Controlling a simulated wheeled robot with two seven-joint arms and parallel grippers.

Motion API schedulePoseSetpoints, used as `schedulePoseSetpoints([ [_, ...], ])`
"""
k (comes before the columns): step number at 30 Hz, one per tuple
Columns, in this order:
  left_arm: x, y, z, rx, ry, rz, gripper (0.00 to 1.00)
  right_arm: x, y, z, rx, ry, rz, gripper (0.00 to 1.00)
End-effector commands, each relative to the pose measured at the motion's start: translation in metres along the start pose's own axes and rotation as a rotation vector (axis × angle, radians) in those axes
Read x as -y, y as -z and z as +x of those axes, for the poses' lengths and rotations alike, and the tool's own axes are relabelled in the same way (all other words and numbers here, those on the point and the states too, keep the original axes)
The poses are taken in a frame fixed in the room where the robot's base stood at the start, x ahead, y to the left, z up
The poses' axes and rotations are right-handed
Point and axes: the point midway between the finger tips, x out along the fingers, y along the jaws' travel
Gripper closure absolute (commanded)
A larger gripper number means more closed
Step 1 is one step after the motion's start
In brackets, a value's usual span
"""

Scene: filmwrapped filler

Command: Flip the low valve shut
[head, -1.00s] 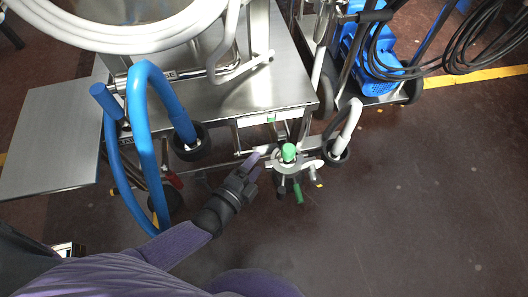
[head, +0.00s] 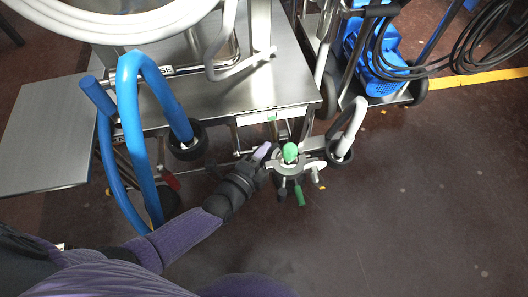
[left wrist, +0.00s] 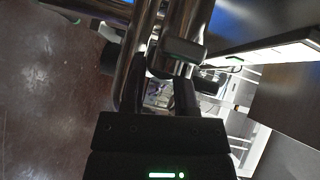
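A metal valve cluster with a green knob (head: 290,152) on top and a green handle (head: 299,195) hanging below stands low in front of the steel table. I cannot tell which part is the low valve. My left gripper (head: 264,153) is just left of the cluster, near its pipework. In the left wrist view the dark fingers (left wrist: 160,92) are apart, with shiny pipes beyond them and a dull green-grey piece (left wrist: 185,51) ahead. Nothing is visibly held between the fingers. My right gripper is in neither view.
The steel table (head: 255,95) overhangs behind the cluster. A white hose end (head: 350,125) is close on the right. The dark floor (head: 420,200) at right is clear.

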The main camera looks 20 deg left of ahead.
Motion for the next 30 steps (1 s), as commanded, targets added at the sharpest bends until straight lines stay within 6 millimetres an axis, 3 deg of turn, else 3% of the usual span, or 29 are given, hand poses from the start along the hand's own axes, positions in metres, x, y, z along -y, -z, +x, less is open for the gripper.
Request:
schedulePoseSetpoints([
  [2, -0.0002, -0.0001, -0.0001, 0.000, 0.000, 0.000, 1.00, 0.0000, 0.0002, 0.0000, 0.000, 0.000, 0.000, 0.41],
  [30, -0.0007, -0.0003, -0.0004, 0.000, -0.002, 0.000, 1.00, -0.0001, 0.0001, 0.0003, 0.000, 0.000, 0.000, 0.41],
])
